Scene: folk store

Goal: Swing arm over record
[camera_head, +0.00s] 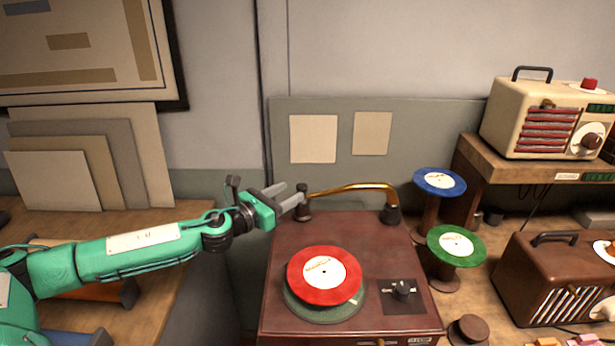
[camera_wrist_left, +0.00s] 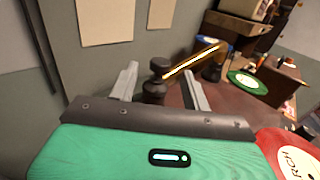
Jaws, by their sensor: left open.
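A brown record player (camera_head: 390,254) stands on the table with a red record (camera_head: 308,279) on its platter (camera_head: 325,313). A brass tone arm (camera_head: 350,188) runs along the back of the player, from a dark pivot (camera_head: 392,214) at the right to a dark knob-like head (camera_head: 303,211) at the left. My left gripper (camera_head: 291,198) is open at the head end. In the left wrist view the dark head (camera_wrist_left: 155,82) stands between the two open fingers (camera_wrist_left: 158,88); contact cannot be told. The red record (camera_wrist_left: 290,152) shows at the lower right there. My right gripper is out of view.
A blue record (camera_head: 440,181) and a green record (camera_head: 456,243) rest on spool stands right of the player. A cream radio (camera_head: 545,118) sits on a shelf, with a brown radio (camera_head: 550,275) below. A control knob (camera_head: 402,290) is at the player's front right.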

